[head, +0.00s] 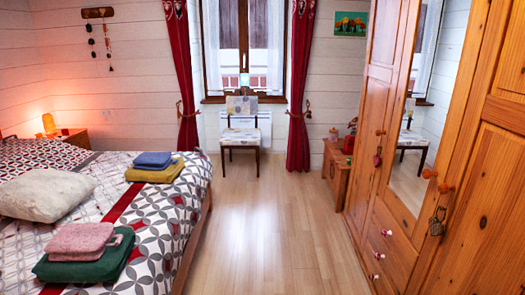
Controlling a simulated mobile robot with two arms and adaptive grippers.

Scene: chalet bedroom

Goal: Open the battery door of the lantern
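I cannot make out the lantern or its battery door for certain. A small pale blue, lit-looking object (244,80) shows at the window just above the chair back. It is too small to tell whether it is the lantern. A glowing orange lamp (49,123) stands on the wooden nightstand (76,140) at the far left. Small items, one of them red (349,143), sit on the low wooden cabinet (338,176) beside the wardrobe. Neither of my grippers is in view.
The bed (150,222), with folded towels (80,240) and a pillow (46,196), fills the left. The wooden wardrobe (385,95) with a mirror lines the right. A chair (240,136) stands before the window. The floor (265,215) between is clear.

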